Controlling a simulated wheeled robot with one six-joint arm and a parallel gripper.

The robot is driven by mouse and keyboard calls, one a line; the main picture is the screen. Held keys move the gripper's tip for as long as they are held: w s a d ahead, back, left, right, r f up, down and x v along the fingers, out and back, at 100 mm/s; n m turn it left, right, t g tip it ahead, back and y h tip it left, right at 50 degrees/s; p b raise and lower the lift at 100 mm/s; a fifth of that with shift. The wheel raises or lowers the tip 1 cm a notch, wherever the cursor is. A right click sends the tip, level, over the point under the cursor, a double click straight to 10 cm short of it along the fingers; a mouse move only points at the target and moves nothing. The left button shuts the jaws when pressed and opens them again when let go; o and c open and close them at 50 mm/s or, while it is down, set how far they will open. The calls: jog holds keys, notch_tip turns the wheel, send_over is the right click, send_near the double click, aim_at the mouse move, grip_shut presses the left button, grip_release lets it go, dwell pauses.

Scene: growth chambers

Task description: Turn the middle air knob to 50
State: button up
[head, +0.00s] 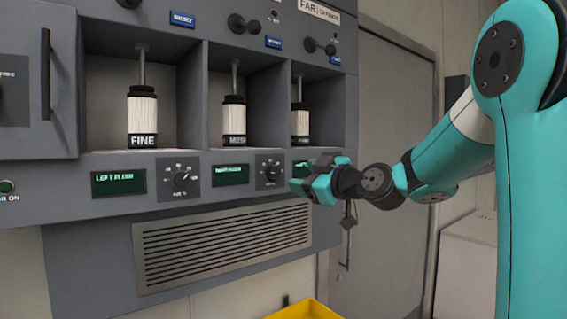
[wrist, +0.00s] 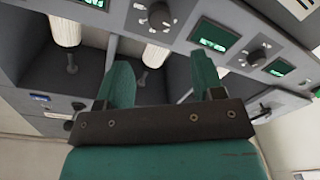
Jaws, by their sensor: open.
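The middle air knob (head: 269,173) is a dark round dial on a light-marked plate, just right of the middle green display (head: 230,174). Its setting is too small to read. In the wrist view, which is turned over, the middle knob (wrist: 160,17) shows near the top edge, beyond the fingers. My gripper (head: 312,183) is in front of the panel, right of the middle knob, and covers the right knob's place. In the wrist view my gripper (wrist: 163,75) has its two teal fingers apart with nothing between them.
The left knob (head: 180,179) and left display (head: 118,182) are farther left. Bays above hold cylinders, one labelled FINE (head: 142,118). A vent grille (head: 225,243) lies below, and a yellow container (head: 305,311) stands at the bottom. Black knobs (head: 243,24) stick out above the bays.

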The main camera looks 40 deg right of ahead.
aim_at(276, 172)
jog(key=w+p, duration=0.1)
jog(key=w, duration=0.2)
jog(key=w+p, duration=0.2)
jog(key=w, duration=0.1)
jog(key=w+a+p, duration=0.1)
jog(key=w, duration=0.2)
jog(key=shift+w+r+p, duration=0.1)
jog(key=shift+w+p, duration=0.05)
jog(key=shift+p, duration=0.2)
jog(key=shift+w, duration=0.3)
